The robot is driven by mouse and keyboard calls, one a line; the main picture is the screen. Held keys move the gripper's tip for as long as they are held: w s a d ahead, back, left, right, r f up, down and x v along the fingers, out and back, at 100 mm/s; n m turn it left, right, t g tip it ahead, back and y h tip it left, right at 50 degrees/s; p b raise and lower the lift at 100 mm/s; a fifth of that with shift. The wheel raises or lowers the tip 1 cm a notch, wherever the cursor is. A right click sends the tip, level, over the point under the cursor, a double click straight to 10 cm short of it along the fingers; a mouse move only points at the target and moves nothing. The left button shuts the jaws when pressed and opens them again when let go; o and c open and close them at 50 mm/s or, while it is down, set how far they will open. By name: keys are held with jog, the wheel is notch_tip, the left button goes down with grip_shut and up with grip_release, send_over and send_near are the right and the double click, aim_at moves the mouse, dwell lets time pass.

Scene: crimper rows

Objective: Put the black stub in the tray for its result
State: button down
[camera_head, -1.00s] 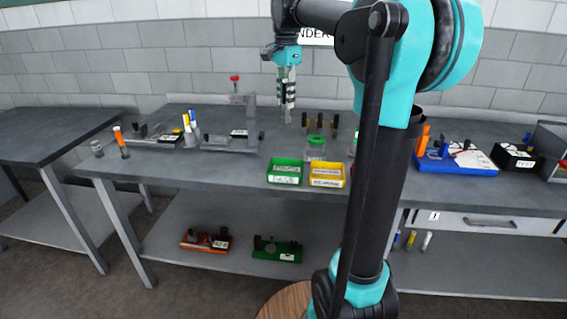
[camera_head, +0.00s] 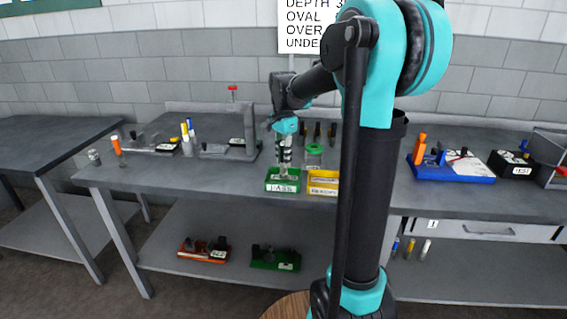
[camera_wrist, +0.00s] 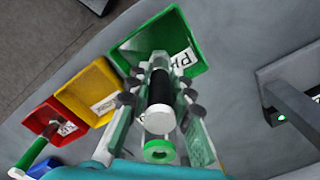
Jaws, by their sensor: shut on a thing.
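My gripper (camera_head: 283,176) is shut on the black stub, directly above the green tray. In the wrist view the black stub (camera_wrist: 161,88) lies between the fingers, with a pale grey round end towards the camera. The fingers hide its sides. The green tray (camera_wrist: 187,34) is behind the fingertips there, and its visible floor looks empty. In the head view the green tray (camera_head: 283,187) has a white label that seems to read PASS. The yellow tray (camera_head: 322,190) stands to its right. A red tray (camera_wrist: 40,113) shows beyond the yellow one in the wrist view.
A green-lidded clear jar (camera_head: 314,152) stands behind the trays, close to my gripper. A grey fixture with an upright post (camera_head: 249,130) stands to the left. A blue tool base (camera_head: 452,170) is on the right. The bench front left of the green tray is clear.

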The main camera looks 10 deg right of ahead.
aim_at(283, 142)
jog(key=shift+f, duration=0.95)
jog(key=shift+f, duration=0.1)
jog(key=c, duration=1.3)
grip_release()
jog(key=shift+c, duration=0.2)
notch_tip(283, 142, up, 12)
jog(key=shift+r, duration=0.15)
